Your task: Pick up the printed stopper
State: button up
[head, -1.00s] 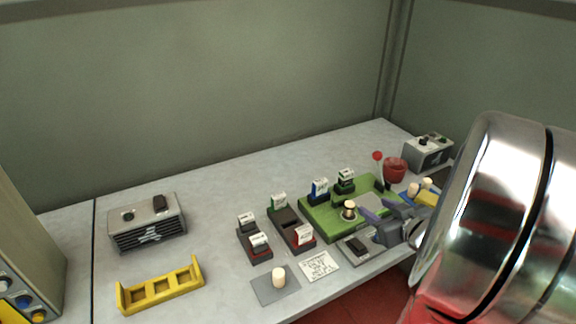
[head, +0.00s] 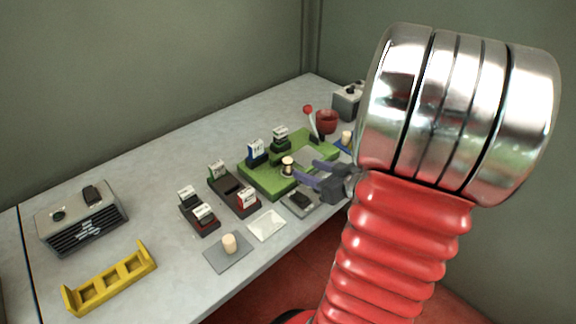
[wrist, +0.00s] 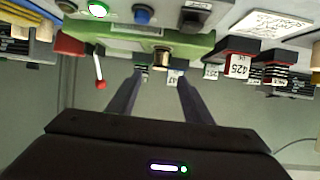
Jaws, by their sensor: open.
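A pale cork stopper (head: 288,161) stands upright on the front part of the green board (head: 262,181), in a dark, gold-rimmed seat. In the wrist view the stopper (wrist: 161,59) shows past the fingertips, roughly between them. No print on it can be made out. My gripper (head: 305,173) is open and empty, its two fingers just right of the stopper and apart from it. The fingers also show in the wrist view (wrist: 160,80). A second pale stopper (head: 229,243) stands on a grey plate (head: 216,258) at the front.
Dark red-based card holders (head: 203,216) stand left of the green board. A red-knobbed lever (head: 309,115) and red cup (head: 326,121) stand behind it. A white card (head: 266,224) lies in front. A yellow rack (head: 110,281) and grey vented box (head: 82,216) are left. The back left table is clear.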

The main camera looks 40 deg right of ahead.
aim_at(291, 165)
jog(key=shift+x, duration=3.05)
jog(key=shift+f+x, duration=0.15)
jog(key=shift+x, duration=1.15)
jog(key=shift+f+x, duration=0.15)
jog(key=shift+x, duration=1.15)
jog(key=shift+s+a, duration=0.1)
jog(key=shift+s, duration=0.05)
jog(key=shift+c, duration=0.7)
grip_shut()
